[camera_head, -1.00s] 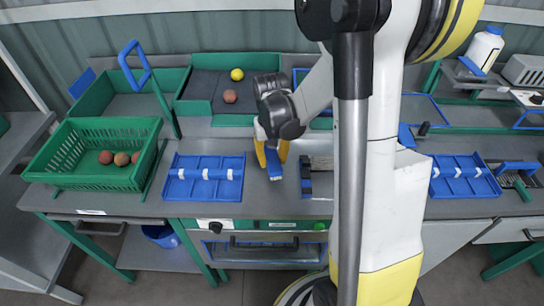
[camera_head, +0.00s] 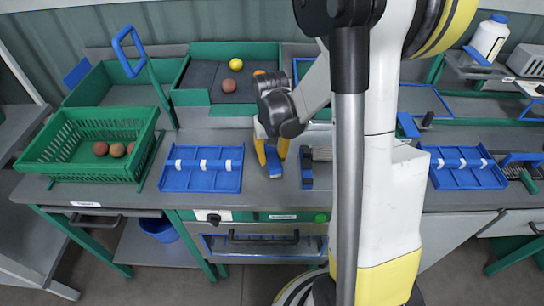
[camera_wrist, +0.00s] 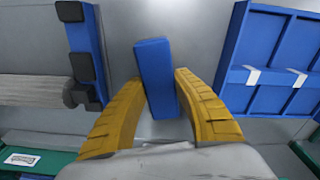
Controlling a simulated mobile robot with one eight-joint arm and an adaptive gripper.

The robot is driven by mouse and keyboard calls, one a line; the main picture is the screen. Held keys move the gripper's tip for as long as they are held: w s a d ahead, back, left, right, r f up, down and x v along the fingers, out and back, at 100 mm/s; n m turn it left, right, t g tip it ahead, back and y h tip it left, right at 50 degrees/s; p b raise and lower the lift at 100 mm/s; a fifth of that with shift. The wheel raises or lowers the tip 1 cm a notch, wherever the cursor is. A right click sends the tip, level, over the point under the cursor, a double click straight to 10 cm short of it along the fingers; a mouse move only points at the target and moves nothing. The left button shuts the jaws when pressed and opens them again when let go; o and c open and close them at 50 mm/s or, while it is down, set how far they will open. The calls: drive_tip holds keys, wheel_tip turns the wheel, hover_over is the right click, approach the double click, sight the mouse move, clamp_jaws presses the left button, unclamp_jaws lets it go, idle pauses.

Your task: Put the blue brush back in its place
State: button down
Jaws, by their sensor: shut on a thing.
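My gripper (camera_head: 271,163) is low over the grey worktop at the middle of the head view, its yellow fingers pointing down. It is shut on a blue block-shaped piece, seemingly the blue brush (camera_wrist: 155,68), which shows between the fingers in the wrist view. Any bristles are hidden. The brush also shows at the fingertips in the head view (camera_head: 274,168). I cannot tell whether it touches the worktop. A blue rack with black blocks (camera_wrist: 86,50) stands just left of it in the wrist view, apart from it; the same rack shows right of my gripper (camera_head: 306,168).
A blue divided tray (camera_head: 202,182) lies left of my gripper, another (camera_head: 465,180) at the right. A green crate (camera_head: 75,171) with several tomatoes stands far left. Green-walled bins (camera_head: 205,97) line the back. Bare worktop separates the left tray from the rack.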

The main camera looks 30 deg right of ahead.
drive_tip(key=shift+f+b, duration=0.45)
drive_tip(key=shift+f, duration=0.05)
drive_tip(key=c, duration=1)
unclamp_jaws()
drive_tip(key=shift+c, duration=1.4)
drive_tip(key=shift+r, duration=0.1)
drive_tip(key=shift+r+p, duration=2.6)
drive_tip(key=shift+r, duration=0.9)
